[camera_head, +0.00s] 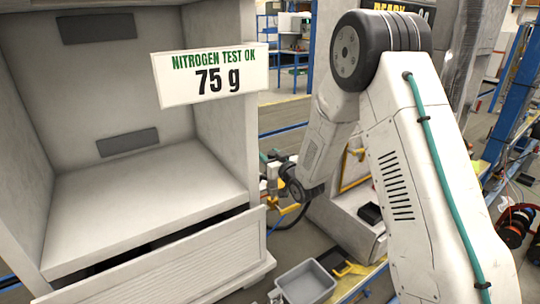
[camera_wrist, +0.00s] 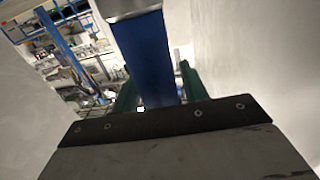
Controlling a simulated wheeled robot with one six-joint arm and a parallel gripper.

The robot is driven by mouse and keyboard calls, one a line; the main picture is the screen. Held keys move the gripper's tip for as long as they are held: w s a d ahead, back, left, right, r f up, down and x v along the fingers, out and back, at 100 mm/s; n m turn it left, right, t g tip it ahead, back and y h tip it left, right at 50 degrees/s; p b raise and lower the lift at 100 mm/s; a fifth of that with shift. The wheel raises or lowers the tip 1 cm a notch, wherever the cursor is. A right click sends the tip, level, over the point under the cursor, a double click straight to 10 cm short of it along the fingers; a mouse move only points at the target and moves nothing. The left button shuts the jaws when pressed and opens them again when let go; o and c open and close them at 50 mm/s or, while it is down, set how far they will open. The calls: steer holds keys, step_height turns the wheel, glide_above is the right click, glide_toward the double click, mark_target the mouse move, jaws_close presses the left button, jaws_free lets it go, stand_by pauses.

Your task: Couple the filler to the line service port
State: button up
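My gripper (camera_wrist: 158,88) has its two green fingers on either side of a blue body with a silver end, which I take to be the filler (camera_wrist: 146,50). The fingers appear closed against its sides. In the head view my gripper (camera_head: 273,158) is small, beside the right side of the grey cabinet. I cannot make out the line service port in either view.
A grey bin (camera_head: 306,284) and a yellow tool (camera_head: 350,268) lie low in the middle. Pale walls flank the wrist view.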

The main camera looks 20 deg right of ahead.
steer(key=shift+o, duration=0.7)
steer(key=shift+s, duration=0.1)
steer(key=v, duration=0.7)
steer(key=shift+s, duration=0.3)
steer(key=shift+d+f, duration=0.1)
steer(key=shift+d, duration=0.05)
step_height(320, 180, down, 9)
steer(key=s+d+g+h, duration=0.2)
steer(key=s+g, duration=0.1)
steer(key=g, duration=0.2)
steer(key=s+d+m+g+h, duration=0.1)
steer(key=s+d+g+h, duration=0.1)
steer(key=s+g, duration=0.4)
steer(key=s+r+g, duration=0.1)
steer(key=s+r, duration=0.6)
steer(key=s, duration=0.4)
steer(key=s+a+r+m+g, duration=0.1)
steer(key=s+r+g, duration=0.1)
steer(key=s+r, duration=0.6)
steer(key=s+a+r+g, duration=0.1)
steer(key=s+r+g, duration=0.1)
steer(key=s+r, duration=0.6)
steer(key=s, duration=0.7)
steer(key=shift+a+r+m, duration=0.2)
steer(key=shift+r+m, duration=0.05)
steer(key=shift+m, duration=0.15)
